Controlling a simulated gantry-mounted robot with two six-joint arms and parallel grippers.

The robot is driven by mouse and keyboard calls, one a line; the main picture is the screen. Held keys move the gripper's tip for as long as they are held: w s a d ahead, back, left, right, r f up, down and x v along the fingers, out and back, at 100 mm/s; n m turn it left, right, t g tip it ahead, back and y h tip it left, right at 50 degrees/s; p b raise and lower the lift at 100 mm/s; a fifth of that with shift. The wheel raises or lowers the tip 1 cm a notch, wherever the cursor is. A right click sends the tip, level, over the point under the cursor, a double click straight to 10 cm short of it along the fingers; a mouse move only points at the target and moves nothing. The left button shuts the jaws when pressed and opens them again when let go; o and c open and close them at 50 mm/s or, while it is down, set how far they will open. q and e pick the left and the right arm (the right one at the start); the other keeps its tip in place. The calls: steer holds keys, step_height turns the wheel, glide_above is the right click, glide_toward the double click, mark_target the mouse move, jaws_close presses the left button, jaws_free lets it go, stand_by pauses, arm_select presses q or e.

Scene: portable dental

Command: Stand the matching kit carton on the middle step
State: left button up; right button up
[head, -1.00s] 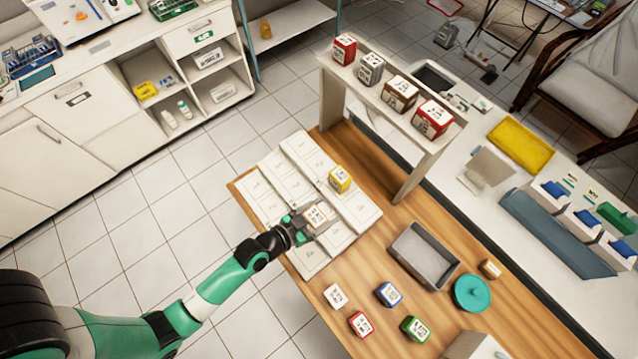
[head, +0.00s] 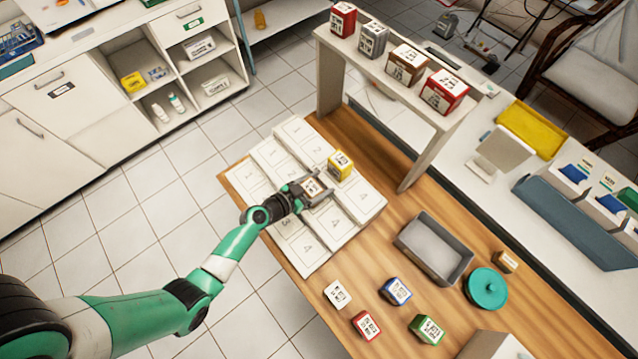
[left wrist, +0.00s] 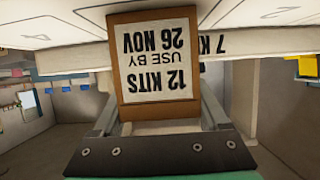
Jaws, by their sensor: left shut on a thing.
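My left gripper (head: 304,191) is shut on a brown kit carton (head: 313,186). In the left wrist view this carton (left wrist: 155,60) shows a white label reading upside down "12 KITS USE BY 26 NOV". It is over the middle step of the white stepped stand (head: 287,229); I cannot tell if it touches. A yellow carton (head: 340,165) stands just beyond it, farther up the stand. On the raised shelf stand a red carton (head: 343,19), a grey carton (head: 373,40), a brown carton (head: 407,65) and a larger red carton (head: 444,91). My right gripper is out of view.
On the wooden table (head: 390,250) lie a white carton (head: 337,294), a red one (head: 366,325), a blue one (head: 396,291) and a green one (head: 427,329). A grey tray (head: 434,250) and teal round lid (head: 486,288) are to the right. The shelf (head: 395,88) rises behind the stand.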

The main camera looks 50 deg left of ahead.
arm_select(q)
steer(key=shift+r, duration=0.1)
steer(key=o, duration=1.3)
steer(key=shift+s, duration=0.15)
steer(key=p+v, duration=0.1)
steer(key=v, duration=1)
steer(key=shift+s+r, duration=0.2)
steer(key=shift+s, duration=0.1)
